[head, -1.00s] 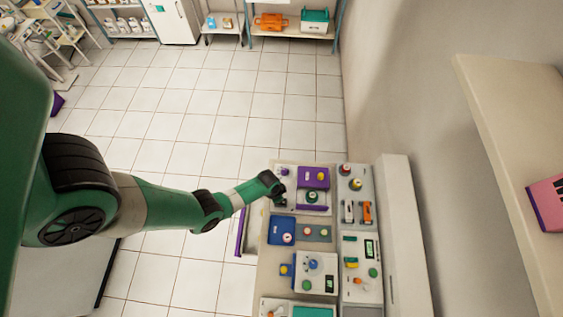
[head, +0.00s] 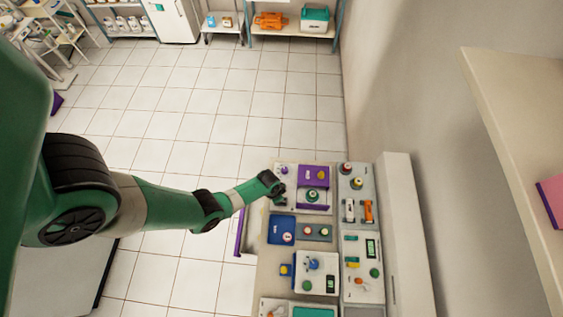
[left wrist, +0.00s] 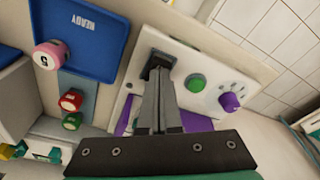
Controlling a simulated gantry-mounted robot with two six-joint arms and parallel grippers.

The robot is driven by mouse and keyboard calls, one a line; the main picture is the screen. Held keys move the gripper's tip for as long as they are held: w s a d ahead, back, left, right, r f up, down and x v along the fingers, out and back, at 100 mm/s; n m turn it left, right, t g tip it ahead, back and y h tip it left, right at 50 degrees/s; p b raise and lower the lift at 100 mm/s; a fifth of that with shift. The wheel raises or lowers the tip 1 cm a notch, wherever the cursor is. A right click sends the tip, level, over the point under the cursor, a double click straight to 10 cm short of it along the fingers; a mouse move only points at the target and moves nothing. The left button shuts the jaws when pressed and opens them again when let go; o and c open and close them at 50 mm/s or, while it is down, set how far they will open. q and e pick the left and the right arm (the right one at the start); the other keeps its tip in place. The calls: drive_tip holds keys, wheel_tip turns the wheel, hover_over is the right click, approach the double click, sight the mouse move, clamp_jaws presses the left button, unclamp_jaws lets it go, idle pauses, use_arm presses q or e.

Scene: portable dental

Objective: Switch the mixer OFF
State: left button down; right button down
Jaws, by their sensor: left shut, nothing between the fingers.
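The mixer is most likely the white and purple device (head: 314,173) at the far end of the bench in the head view. In the left wrist view its white front panel (left wrist: 212,72) carries a green button (left wrist: 196,82), a purple dial knob (left wrist: 229,102) and a dark switch-like part (left wrist: 158,64). My left gripper (left wrist: 157,78) is shut and empty, its fingertips at this dark part and partly hiding it. I cannot tell whether they touch or which way the switch is set. In the head view the left gripper (head: 279,196) is at the panel's left side. My right gripper is not visible.
A blue READY tray (left wrist: 85,40) with a pink numbered cup (left wrist: 50,55) lies beside the mixer. Red and green knobs (left wrist: 71,100) are close by. More devices (head: 315,272) crowd the bench. A wall shelf (head: 510,110) hangs at right; open tiled floor (head: 200,100) lies left.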

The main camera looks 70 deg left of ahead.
use_arm(q)
drive_tip(key=shift+f, duration=0.3)
drive_tip(key=shift+r, duration=0.1)
wheel_tip(320, 180, up, 7)
drive_tip(key=p, duration=0.6)
drive_tip(key=shift+p, duration=0.35)
